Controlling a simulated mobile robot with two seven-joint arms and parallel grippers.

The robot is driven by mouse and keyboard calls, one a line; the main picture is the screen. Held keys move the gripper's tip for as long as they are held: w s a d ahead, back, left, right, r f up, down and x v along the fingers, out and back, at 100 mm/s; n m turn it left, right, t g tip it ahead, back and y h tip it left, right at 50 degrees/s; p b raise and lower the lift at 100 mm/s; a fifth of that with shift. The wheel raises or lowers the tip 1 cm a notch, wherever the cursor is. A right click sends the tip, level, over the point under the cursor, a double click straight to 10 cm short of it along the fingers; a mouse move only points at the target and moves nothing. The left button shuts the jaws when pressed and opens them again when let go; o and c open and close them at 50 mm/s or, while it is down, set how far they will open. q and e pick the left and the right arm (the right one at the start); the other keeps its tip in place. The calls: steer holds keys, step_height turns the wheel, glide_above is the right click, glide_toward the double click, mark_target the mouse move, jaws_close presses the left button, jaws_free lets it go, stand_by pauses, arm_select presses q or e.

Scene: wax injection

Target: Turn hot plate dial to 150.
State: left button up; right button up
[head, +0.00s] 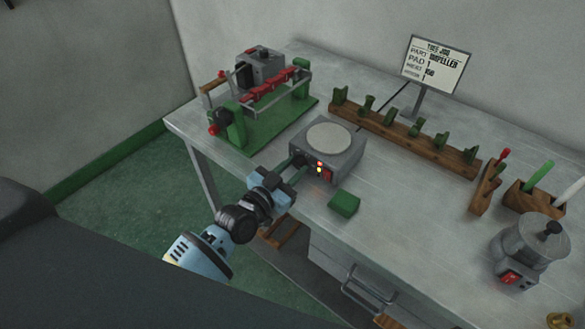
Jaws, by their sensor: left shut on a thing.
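The hot plate (344,157) is a grey box with a round pale top (329,137), standing near the front edge of the table. Its front face shows small lit lamps and a red switch (328,175). My left gripper (297,168) reaches in from the left to the front face of the hot plate, at the left part of that face. Its fingers are shut on the dial there, which they hide. I cannot read the dial setting. My right gripper is not in the head view.
A green block (344,204) lies just in front of the hot plate. A green-based machine with red parts (268,125) stands to the left. A wooden rack of green pieces (402,134) and a job sign (436,64) are behind. A lidded grey pot (526,245) stands at right.

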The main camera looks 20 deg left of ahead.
arm_select(q)
steer(key=o, duration=1)
steer(key=v, duration=0.6)
steer(key=shift+s+f, duration=0.1)
steer(key=shift+s, duration=0.05)
steer(key=shift+v, duration=0.75)
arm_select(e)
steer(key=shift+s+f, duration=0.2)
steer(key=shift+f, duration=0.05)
